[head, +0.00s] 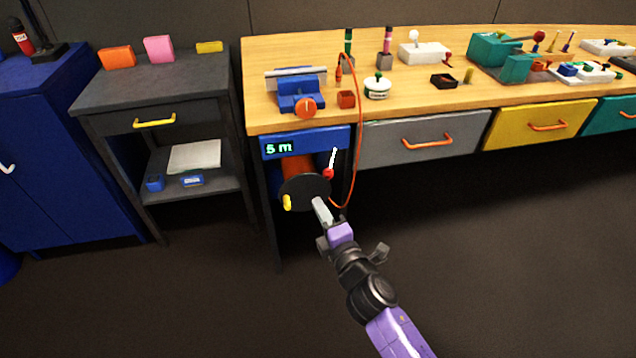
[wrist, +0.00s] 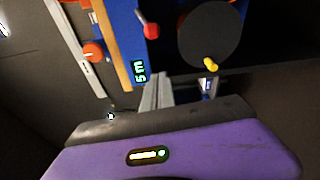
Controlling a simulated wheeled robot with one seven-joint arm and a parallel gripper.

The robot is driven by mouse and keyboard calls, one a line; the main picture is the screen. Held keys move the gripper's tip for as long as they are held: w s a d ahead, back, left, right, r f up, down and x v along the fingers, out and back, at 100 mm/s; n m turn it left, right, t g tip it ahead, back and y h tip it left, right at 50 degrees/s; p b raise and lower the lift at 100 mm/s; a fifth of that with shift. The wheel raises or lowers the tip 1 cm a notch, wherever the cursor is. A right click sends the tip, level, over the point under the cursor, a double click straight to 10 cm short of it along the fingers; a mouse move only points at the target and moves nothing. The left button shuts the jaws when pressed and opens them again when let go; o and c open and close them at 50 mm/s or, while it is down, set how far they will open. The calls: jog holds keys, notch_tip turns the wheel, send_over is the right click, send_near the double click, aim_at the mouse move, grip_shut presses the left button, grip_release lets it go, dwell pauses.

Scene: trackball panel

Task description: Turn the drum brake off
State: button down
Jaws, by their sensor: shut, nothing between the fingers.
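A cable drum with a dark round side disc (head: 305,190) hangs under the left end of the workbench. A yellow crank knob (head: 287,203) sits on the disc's left. A lever with a white shaft and a red knob (head: 328,173), likely the brake, is at the drum's upper right; its shaft runs up from the knob. The blue panel above shows a display reading "5 m" (head: 279,148). My gripper (head: 319,206) is shut and empty, just below and right of the disc. In the wrist view, the red knob (wrist: 151,31), the disc (wrist: 209,35) and the yellow knob (wrist: 210,64) lie beyond the fingers.
An orange cable (head: 360,150) loops from the bench top down beside the drum. A grey drawer (head: 424,140) is to the right, and a dark side table (head: 150,86) stands to the left. The floor in front is clear.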

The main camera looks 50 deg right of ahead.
aim_at(331, 162)
jog(key=x, duration=1)
jog(key=shift+s+d+r+p, duration=0.1)
jog(key=shift+s+d+p, duration=0.6)
jog(key=shift+p, duration=0.3)
jog(key=shift+s+d+r+p, duration=0.15)
jog(key=shift+s+d+p, duration=0.55)
jog(key=shift+p, duration=0.3)
jog(key=shift+y+p, duration=0.3)
jog(key=shift+s+d, duration=0.15)
